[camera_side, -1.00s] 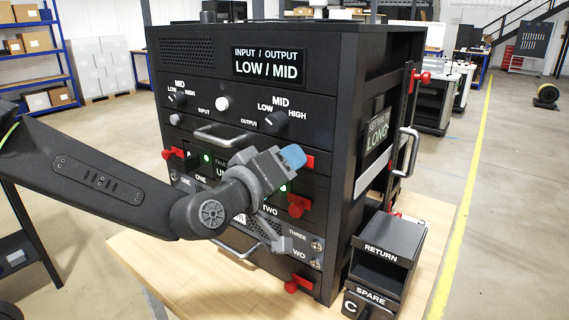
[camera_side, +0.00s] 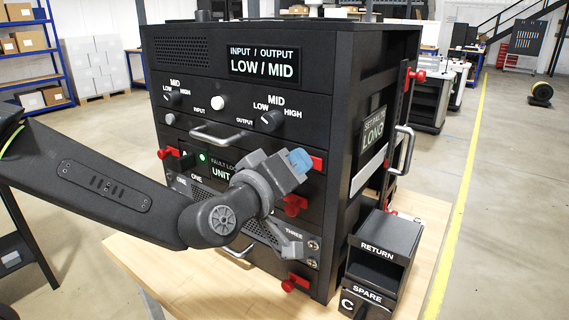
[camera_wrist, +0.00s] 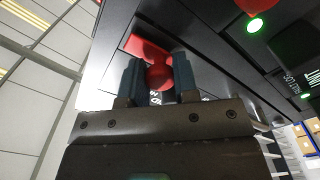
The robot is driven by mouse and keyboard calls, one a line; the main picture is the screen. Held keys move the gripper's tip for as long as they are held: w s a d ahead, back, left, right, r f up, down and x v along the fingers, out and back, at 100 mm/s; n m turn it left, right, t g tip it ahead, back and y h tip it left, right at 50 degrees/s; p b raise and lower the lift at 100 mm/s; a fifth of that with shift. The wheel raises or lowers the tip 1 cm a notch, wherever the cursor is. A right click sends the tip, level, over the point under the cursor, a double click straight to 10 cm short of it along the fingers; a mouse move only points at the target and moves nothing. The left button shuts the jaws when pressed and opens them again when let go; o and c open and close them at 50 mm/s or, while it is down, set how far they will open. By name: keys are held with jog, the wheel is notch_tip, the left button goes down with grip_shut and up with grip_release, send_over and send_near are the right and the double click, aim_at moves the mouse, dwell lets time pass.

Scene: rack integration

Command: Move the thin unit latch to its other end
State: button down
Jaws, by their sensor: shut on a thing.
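My gripper (camera_wrist: 160,82) has its two blue fingers on either side of a red latch's round knob (camera_wrist: 159,76). The latch's flat red plate (camera_wrist: 143,46) shows just beyond the knob, against the dark rack front. In the side view my gripper (camera_side: 300,160) is at the right part of the rack front, by the row reading "FAULT LOG". A red latch end (camera_side: 318,163) shows just right of the blue fingertips; the fingers hide the rest. I cannot tell from the labels which row is the thin unit.
Other red latches are at the row's left end (camera_side: 168,153), below my gripper (camera_side: 295,205) and near the bottom (camera_side: 296,283). A metal handle (camera_side: 222,133) sticks out above. A return bin (camera_side: 384,249) stands at the right on the wooden table (camera_side: 190,285).

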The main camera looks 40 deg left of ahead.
jog(key=c, duration=0.9)
grip_release()
jog(key=shift+d, duration=0.25)
jog(key=shift+s, duration=0.1)
jog(key=s, duration=1.3)
jog(key=shift+s, duration=0.35)
